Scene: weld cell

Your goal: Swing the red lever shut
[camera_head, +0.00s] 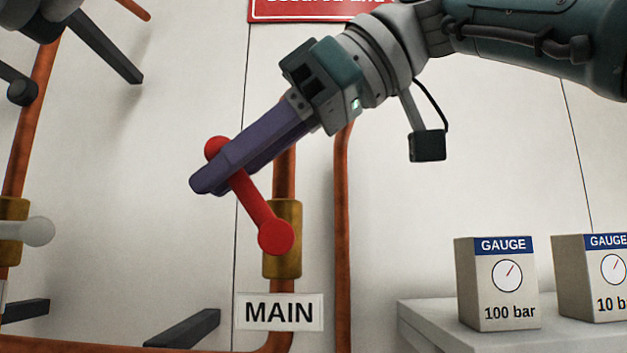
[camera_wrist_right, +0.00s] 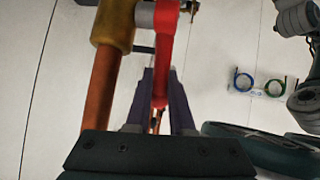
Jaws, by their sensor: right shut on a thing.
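The red lever (camera_head: 256,205) is on the brass valve body (camera_head: 290,262) of a copper pipe, above the MAIN label (camera_head: 279,312). It slants up and left from its round pivot to its red end knob. My right gripper (camera_head: 210,180) comes in from the upper right and is shut on the lever just below the knob. Its purple fingers hide that part. In the right wrist view the red lever (camera_wrist_right: 164,60) runs between the two fingers. The brass valve body also shows there (camera_wrist_right: 113,22). My left gripper cannot be made out in either view.
A second copper pipe (camera_head: 342,230) runs just right of the valve. At the left edge is another brass valve (camera_head: 12,212) with a grey handle (camera_head: 38,231). Dark brackets (camera_head: 187,328) stick out below. A grey shelf (camera_head: 425,318) with two gauge boxes (camera_head: 497,285) stands at the lower right.

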